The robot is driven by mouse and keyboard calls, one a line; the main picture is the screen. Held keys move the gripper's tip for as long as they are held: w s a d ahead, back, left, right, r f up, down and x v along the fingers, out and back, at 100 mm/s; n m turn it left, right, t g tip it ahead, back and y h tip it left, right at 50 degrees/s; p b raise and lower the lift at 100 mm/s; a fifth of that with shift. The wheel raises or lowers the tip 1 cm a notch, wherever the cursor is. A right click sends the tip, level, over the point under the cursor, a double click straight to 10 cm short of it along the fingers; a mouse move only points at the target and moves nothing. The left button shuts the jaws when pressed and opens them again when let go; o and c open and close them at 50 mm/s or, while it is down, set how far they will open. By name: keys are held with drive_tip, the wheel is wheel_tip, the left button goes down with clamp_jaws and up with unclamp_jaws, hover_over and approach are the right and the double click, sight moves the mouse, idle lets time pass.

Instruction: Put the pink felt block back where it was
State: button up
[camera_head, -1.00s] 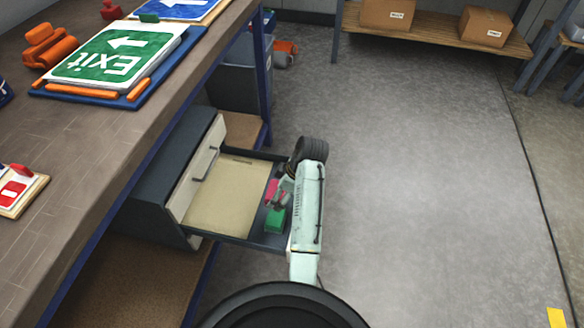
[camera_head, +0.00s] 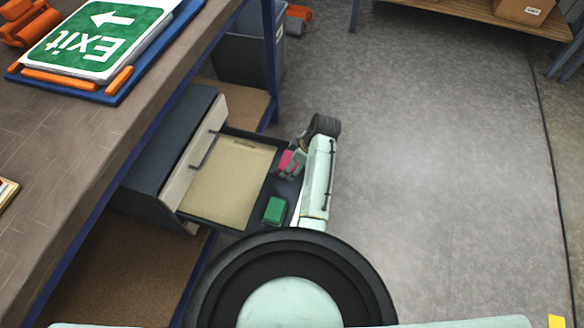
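The pink felt block (camera_head: 285,162) is at the fingers of my gripper (camera_head: 292,167), over the dark right-hand part of the open drawer (camera_head: 229,228). Pink shows on both sides of a grey finger, so the gripper appears shut on it. My arm comes over the drawer's right side. The fingertips are small and partly covered, and I cannot tell whether the block touches the drawer floor.
A green block (camera_head: 274,210) lies in the same dark strip of the drawer, nearer to me. A beige panel (camera_head: 233,180) fills the drawer's left part. The workbench (camera_head: 90,150) with a green Exit sign (camera_head: 95,40) stands left. Open floor (camera_head: 430,180) lies right.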

drive_tip(key=shift+f, duration=1.8)
drive_tip(key=shift+f, duration=0.1)
drive_tip(key=shift+f, duration=0.15)
drive_tip(key=o, duration=1)
drive_tip(key=b+v, duration=0.1)
drive_tip(key=v, duration=1.1)
drive_tip(key=shift+r, duration=0.25)
